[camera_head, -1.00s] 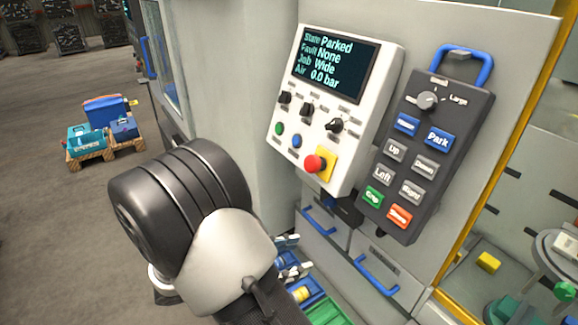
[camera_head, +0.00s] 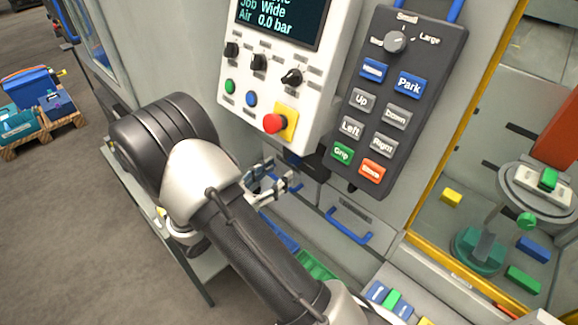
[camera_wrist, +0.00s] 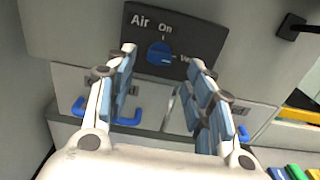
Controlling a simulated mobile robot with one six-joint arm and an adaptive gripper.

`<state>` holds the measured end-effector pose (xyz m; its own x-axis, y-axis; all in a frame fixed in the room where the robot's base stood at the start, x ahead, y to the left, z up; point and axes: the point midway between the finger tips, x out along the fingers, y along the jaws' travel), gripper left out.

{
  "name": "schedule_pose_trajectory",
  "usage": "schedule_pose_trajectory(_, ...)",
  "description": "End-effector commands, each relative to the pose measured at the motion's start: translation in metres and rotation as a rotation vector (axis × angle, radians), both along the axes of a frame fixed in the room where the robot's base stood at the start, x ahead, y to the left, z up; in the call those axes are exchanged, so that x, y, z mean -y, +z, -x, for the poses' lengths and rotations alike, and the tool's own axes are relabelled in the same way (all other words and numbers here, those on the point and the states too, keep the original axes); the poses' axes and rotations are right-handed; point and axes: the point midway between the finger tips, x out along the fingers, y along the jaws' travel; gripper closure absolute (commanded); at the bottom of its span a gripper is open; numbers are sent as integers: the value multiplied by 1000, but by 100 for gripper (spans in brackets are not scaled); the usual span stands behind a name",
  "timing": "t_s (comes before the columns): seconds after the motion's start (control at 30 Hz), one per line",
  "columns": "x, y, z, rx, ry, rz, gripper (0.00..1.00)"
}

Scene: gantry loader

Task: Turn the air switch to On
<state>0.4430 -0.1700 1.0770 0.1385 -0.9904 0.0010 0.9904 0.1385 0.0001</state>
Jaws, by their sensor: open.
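The air switch (camera_wrist: 160,54) is a round blue knob on a dark plate (camera_wrist: 205,40) marked "Air" in the wrist view. "On" is printed above the knob and a partly hidden label starting with "V" is at its right. The knob's pale mark seems to point right, toward that label. My gripper (camera_wrist: 162,57) is open and empty, its fingers apart on either side of the knob in the picture; I cannot tell the gap in depth. In the head view my gripper (camera_head: 270,182) is below the white panel, near the dark plate. The display reads Air 0.0 bar.
The white control panel (camera_head: 235,108) with a red emergency button (camera_head: 275,123) and the dark pendant (camera_head: 372,98) are above my gripper. Drawers with blue handles (camera_head: 348,226) lie below. A yellow-edged opening (camera_head: 468,130) is at right.

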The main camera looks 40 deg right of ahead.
Motion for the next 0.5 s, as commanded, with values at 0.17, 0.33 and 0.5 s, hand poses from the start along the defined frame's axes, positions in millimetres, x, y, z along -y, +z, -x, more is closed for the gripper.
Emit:
schedule_pose_trajectory(0.17,33,-1,-4,0,-5,-1,52)
schedule_pose_trajectory(0.33,50,-1,-7,0,-1,-1,52)
schedule_pose_trajectory(0.5,55,0,-8,0,0,-1,52)
